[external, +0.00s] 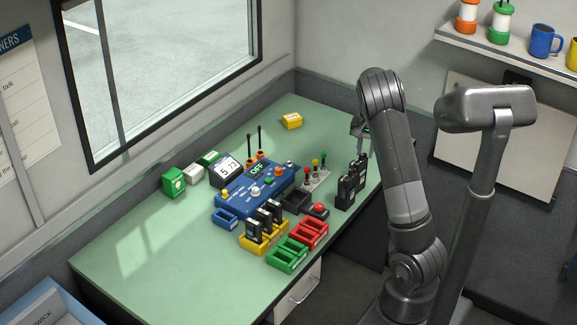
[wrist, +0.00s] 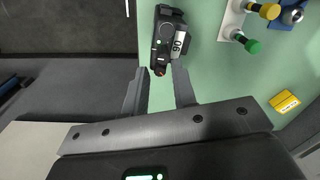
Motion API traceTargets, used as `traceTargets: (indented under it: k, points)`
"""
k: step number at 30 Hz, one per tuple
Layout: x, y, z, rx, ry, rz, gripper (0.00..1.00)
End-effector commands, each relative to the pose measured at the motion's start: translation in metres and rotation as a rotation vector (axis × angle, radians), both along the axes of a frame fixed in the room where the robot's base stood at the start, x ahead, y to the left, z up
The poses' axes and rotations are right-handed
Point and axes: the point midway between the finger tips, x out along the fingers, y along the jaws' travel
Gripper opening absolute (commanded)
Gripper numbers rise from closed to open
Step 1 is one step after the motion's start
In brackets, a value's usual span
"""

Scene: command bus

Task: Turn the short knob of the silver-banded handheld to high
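In the wrist view a black handheld (wrist: 165,45) with a white number label is seen from above, with small green lights and a red tip at its near end. I cannot make out a silver band, nor which knob is the short one. In the external view black handhelds (external: 352,184) stand at the desk's right edge, and others (external: 264,222) stand in a yellow tray (external: 251,241). My gripper (external: 359,128) is raised over the desk's right side. In the wrist view my gripper (wrist: 160,70) is open, its fingertips either side of the handheld's near end; contact cannot be told.
A blue console (external: 252,192) with a lit display stands mid-desk. Red (external: 322,234) and green (external: 288,253) trays sit in front. A lever panel (external: 316,182) is left of the right-edge handhelds; a yellow box (external: 292,121) lies behind.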

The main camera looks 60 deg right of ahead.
Motion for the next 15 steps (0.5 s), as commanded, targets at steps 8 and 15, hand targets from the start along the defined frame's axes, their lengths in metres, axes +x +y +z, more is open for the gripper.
traceTargets:
  k: [8, 15]
  points:
    - [0.0, 0.0, 0.0002, 0.0, 0.0, 0.0, 0.02]
    - [0.0, 0.0, 0.0003, 0.0, 0.0, -0.004, 0.0]
